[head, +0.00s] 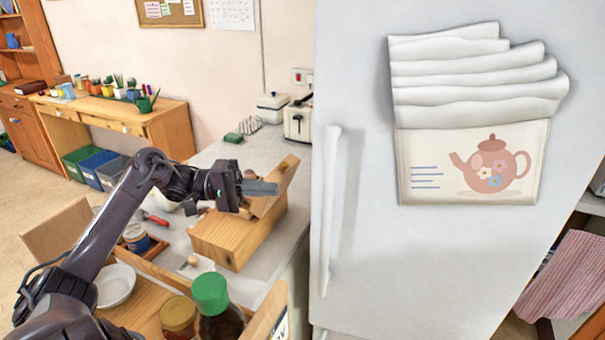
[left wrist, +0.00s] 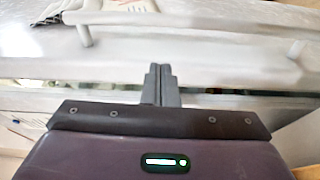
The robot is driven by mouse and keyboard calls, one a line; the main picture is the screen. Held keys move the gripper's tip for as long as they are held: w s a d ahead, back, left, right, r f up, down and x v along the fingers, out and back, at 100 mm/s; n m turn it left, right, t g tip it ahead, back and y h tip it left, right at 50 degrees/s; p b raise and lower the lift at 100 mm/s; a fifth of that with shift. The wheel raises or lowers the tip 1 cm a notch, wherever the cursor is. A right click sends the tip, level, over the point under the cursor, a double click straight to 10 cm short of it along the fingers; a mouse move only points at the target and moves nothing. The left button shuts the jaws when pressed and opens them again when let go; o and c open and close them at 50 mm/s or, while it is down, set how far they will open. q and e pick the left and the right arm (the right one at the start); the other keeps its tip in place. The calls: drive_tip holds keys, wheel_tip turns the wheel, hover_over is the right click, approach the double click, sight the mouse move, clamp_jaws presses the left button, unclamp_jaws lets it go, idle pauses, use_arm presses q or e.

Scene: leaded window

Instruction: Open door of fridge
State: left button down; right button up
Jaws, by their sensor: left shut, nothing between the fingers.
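The white fridge door (head: 365,255) fills the right half of the head view and looks closed. Its long vertical handle (head: 327,210) runs down the door's left edge. My left gripper (head: 275,188) is shut and empty, to the left of the handle and apart from it, in front of the counter. In the left wrist view the closed fingers (left wrist: 161,72) point at the pale door (left wrist: 215,50), and the handle (left wrist: 200,19) crosses the top of the picture beyond the fingertips. My right gripper is not in view.
A wooden block (head: 235,235) stands on the counter below my left gripper. A green-capped bottle (head: 212,295), a jar (head: 178,318) and a white bowl (head: 115,285) are near my left arm. A cloth holder with a teapot picture (head: 425,165) is on the door. A toaster (head: 298,122) stands behind.

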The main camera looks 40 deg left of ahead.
sight(314, 194)
use_arm(q)
drive_tip(key=p+x, duration=0.2)
drive_tip(key=x, duration=0.3)
drive_tip(key=p+x, duration=0.2)
drive_tip(key=x, duration=0.2)
drive_tip(key=shift+s+d+r, duration=0.15)
drive_tip(key=shift+d+r, duration=0.1)
drive_tip(key=shift+d, duration=0.5)
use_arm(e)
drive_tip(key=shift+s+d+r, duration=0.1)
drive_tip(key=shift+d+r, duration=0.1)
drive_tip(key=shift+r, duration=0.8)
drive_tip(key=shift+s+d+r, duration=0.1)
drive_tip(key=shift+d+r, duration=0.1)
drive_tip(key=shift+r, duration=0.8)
use_arm(q)
drive_tip(key=shift+d+f, duration=0.1)
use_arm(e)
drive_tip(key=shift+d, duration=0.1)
